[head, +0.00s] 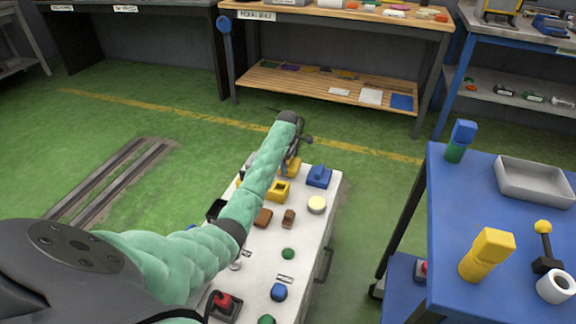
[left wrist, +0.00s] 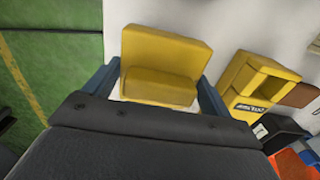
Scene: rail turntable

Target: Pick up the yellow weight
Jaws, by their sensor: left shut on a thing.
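The yellow weight (left wrist: 160,60) is a blocky piece with a raised part, between the two blue fingers of my left gripper (left wrist: 157,95) in the left wrist view. The gripper is shut on it. In the head view my left gripper (head: 293,150) reaches down at the far end of the white bench, and part of the yellow weight (head: 292,168) shows below it. The arm and fingers hide much of it there. I cannot tell whether the weight touches the bench top. My right gripper is in neither view.
The white bench (head: 325,215) carries a yellow open box (head: 278,190), a blue block (head: 319,177), a cream round piece (head: 317,204) and several small parts. A blue table (head: 400,300) with a grey tray (head: 535,182) stands right. Green floor (head: 150,100) is open to the left.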

